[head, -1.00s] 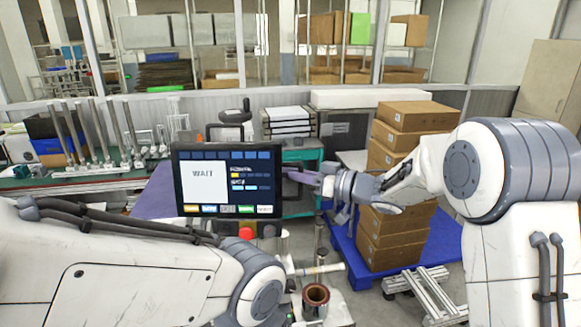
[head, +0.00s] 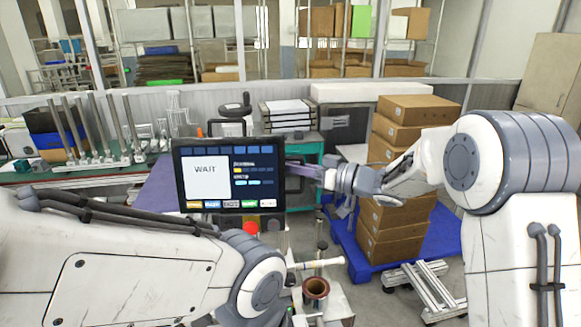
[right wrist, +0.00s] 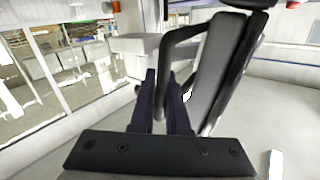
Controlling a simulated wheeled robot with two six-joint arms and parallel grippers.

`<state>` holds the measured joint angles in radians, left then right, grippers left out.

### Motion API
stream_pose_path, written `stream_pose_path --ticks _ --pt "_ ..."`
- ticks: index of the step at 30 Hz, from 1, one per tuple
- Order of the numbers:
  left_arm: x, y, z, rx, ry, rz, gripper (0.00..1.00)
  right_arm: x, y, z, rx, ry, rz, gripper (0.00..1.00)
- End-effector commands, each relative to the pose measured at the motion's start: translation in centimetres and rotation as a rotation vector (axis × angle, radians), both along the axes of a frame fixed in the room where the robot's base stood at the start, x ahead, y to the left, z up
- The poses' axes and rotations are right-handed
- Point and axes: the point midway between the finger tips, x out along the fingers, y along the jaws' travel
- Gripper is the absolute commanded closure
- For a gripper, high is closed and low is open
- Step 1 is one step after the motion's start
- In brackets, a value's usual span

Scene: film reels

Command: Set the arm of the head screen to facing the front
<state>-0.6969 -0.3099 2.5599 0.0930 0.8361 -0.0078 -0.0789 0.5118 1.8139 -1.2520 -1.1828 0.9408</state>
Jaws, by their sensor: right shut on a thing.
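The head screen (head: 228,176) is a black panel showing "WAIT" and several coloured blocks, standing upright left of centre in the head view. It looks nearly square to my head camera. My right gripper (head: 306,174) is at its right edge. In the right wrist view my right gripper's dark fingers (right wrist: 164,103) are closed around a black loop handle (right wrist: 180,42) beside the screen's dark side (right wrist: 218,70). The grip point is partly hidden between the fingers. My left arm crosses the lower left; its gripper does not show.
A red button (head: 250,229) and a copper-coloured spool (head: 315,287) are below the screen. Stacked cardboard boxes (head: 398,210) stand on a blue pallet (head: 352,262) behind my right arm. A bench with upright metal rods (head: 110,125) is at the left.

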Motion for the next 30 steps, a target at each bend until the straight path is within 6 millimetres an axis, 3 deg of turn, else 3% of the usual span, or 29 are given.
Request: stream_pose_path --ticks 10,11,12,23,30 --pt "0.0 0.0 0.0 0.0 0.0 0.0 0.5 0.2 -0.2 0.6 0.007 -0.01 -0.007 1.0" --pt "0.0 0.0 0.0 0.0 0.0 0.0 0.5 0.2 -0.2 0.6 0.007 -0.011 -0.007 0.79" --pt "0.0 0.0 0.0 0.0 0.0 0.0 0.5 0.2 -0.2 0.6 0.007 -0.01 -0.007 0.75" --pt "0.0 0.0 -0.3 0.0 0.0 0.0 0.5 -0.1 -0.5 0.1 0.003 -0.005 -0.003 0.75" --pt "0.0 0.0 -2.4 0.0 0.0 0.003 0.5 -1.6 -4.3 0.0 0.003 -0.007 -0.008 0.75"
